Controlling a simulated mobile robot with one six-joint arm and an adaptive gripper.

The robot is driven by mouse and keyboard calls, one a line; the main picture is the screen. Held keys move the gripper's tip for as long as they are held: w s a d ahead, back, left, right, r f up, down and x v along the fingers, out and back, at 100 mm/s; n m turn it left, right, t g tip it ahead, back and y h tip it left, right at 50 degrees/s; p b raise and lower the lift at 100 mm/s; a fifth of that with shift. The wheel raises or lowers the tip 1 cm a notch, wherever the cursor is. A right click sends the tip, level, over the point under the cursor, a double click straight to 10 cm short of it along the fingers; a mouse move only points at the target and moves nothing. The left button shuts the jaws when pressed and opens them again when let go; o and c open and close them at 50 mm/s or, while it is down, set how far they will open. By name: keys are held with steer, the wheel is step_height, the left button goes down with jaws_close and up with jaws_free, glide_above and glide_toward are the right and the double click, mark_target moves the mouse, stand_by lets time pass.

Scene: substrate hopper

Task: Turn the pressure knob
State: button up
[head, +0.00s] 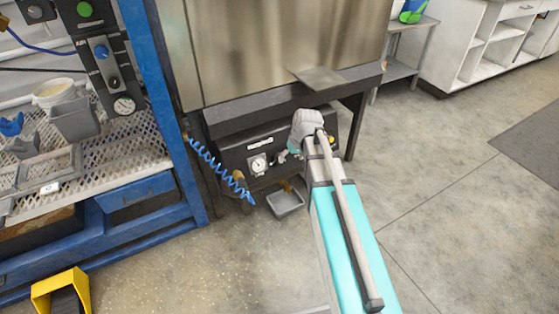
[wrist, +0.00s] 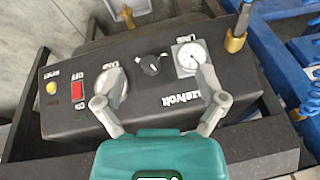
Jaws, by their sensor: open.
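The control panel (wrist: 135,100) is a black box, its lettering upside down in the wrist view. A black round knob (wrist: 151,64) with a pale pointer mark sits beside a white-faced pressure gauge (wrist: 190,57). My gripper (wrist: 158,76) is open, its grey fingers spread to either side of the knob in this view, with no clear contact. The left finger partly covers a round pale dial (wrist: 112,82). In the head view, my gripper (head: 291,152) is at the panel, just right of the gauge (head: 259,164); the arm hides the panel's right part.
A red switch (wrist: 78,90) and a yellow button (wrist: 52,88) are on the same panel. A coiled blue hose (head: 215,172) hangs at its left. A grey tray (head: 285,203) lies below. A metal hopper (head: 280,45) overhangs the panel. Open floor lies right.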

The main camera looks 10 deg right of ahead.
steer(key=w+d+t, duration=0.1)
steer(key=w+d, duration=0.1)
steer(key=w, duration=0.6)
steer(key=shift+w+r+n+y, duration=0.15)
steer(key=shift+n+y, duration=0.25)
steer(key=shift+b, duration=0.35)
steer(key=b+x, duration=0.8)
steer(key=x, duration=0.1)
steer(key=b+x, duration=0.4)
steer(key=shift+w+a+f, duration=0.1)
steer(key=shift+w+f, duration=0.15)
steer(key=shift+w, duration=0.1)
steer(key=c, duration=1.1)
steer(key=shift+t, duration=0.3)
steer(key=shift+c, duration=0.2)
